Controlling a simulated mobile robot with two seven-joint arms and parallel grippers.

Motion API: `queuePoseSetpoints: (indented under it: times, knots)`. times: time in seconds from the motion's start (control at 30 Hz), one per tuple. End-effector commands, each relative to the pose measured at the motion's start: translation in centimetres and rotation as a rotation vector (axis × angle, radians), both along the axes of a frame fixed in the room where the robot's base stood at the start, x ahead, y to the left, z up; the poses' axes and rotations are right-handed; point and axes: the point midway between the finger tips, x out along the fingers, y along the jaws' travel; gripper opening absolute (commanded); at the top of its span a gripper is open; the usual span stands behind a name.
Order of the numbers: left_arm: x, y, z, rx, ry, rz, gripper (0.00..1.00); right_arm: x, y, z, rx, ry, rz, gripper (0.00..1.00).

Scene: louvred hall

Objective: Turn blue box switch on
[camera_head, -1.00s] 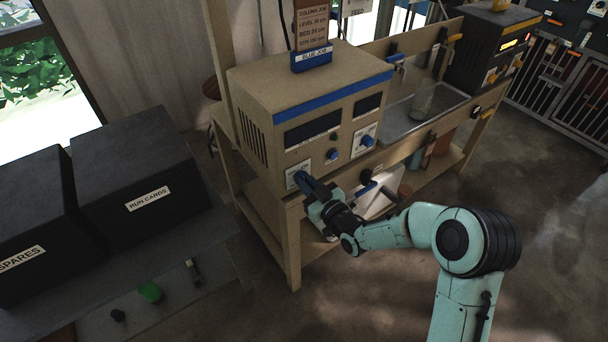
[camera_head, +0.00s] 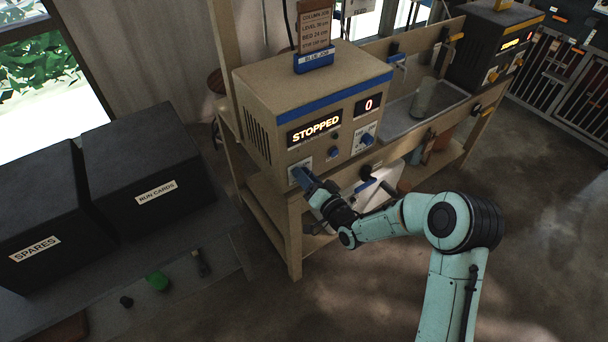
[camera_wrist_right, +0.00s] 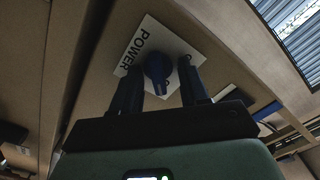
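The blue box (camera_head: 258,82) is a beige console with a blue stripe and a "BLUE JOB" tag on top. Its main display (camera_head: 315,130) is lit and reads "STOPPED"; the small display (camera_head: 368,105) reads "0". In the right wrist view, the blue power switch (camera_wrist_right: 157,68) is a knob on a white plate (camera_wrist_right: 141,42) marked "POWER". My right gripper (camera_head: 303,177) is at the box's lower front corner, largely hiding the switch in the head view. In the wrist view, its fingers (camera_wrist_right: 160,75) are apart, one on each side of the knob, with small gaps visible. My left gripper is out of view.
Another blue knob (camera_head: 367,139) and a smaller blue knob (camera_head: 333,152) sit on the box front. A sink tray (camera_head: 400,122) is right of the box. A darker box (camera_head: 478,55) stands farther right. Black boxes (camera_head: 140,165) fill the left bench.

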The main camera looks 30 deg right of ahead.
Motion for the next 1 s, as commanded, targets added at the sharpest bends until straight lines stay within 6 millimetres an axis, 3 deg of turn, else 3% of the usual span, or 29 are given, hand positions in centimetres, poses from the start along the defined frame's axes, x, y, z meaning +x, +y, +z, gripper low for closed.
queuePoseSetpoints:
  times: [0.27, 0.8, 1.0]
  knots:
    - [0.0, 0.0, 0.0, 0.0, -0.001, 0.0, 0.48, -0.3, 0.0, -0.2, 0.0, 0.006, 0.001, 0.43]
    - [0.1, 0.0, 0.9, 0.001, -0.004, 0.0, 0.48, -6.3, -0.5, -0.3, -0.001, 0.008, 0.0, 0.43]
    - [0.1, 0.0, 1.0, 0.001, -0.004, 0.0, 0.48, -7.2, -0.5, -0.3, -0.001, 0.007, 0.0, 0.43]
